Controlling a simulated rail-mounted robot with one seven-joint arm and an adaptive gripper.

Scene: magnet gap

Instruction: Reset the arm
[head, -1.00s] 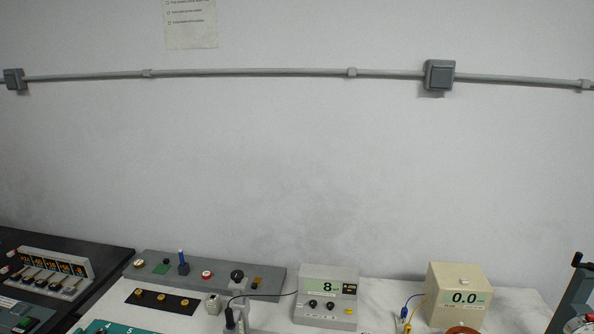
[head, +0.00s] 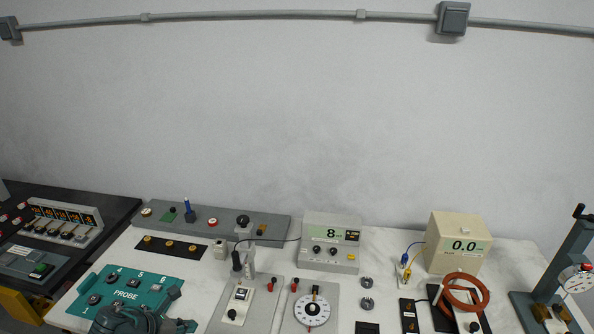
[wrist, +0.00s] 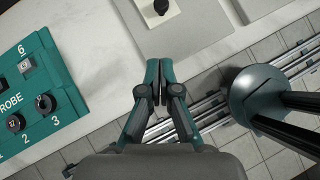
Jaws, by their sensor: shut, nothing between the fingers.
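My gripper (wrist: 153,85) shows in the wrist view with its two teal and dark fingers together and nothing between them. It hangs over the front edge of the white bench, near the grey plate (wrist: 185,20) with a black knob. In the head view, part of my arm (head: 135,318) shows at the bottom, in front of the teal probe panel (head: 140,289). The fingertips are hidden in the head view. The probe panel also shows at the left of the wrist view (wrist: 40,100).
A dial panel (head: 312,310), a meter reading 8 (head: 331,250) and a beige box reading 0.0 (head: 459,252) stand on the bench. An orange coil (head: 464,297) and a green-grey stand (head: 562,262) are at the right. Floor and rails (wrist: 200,105) lie beyond the bench edge.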

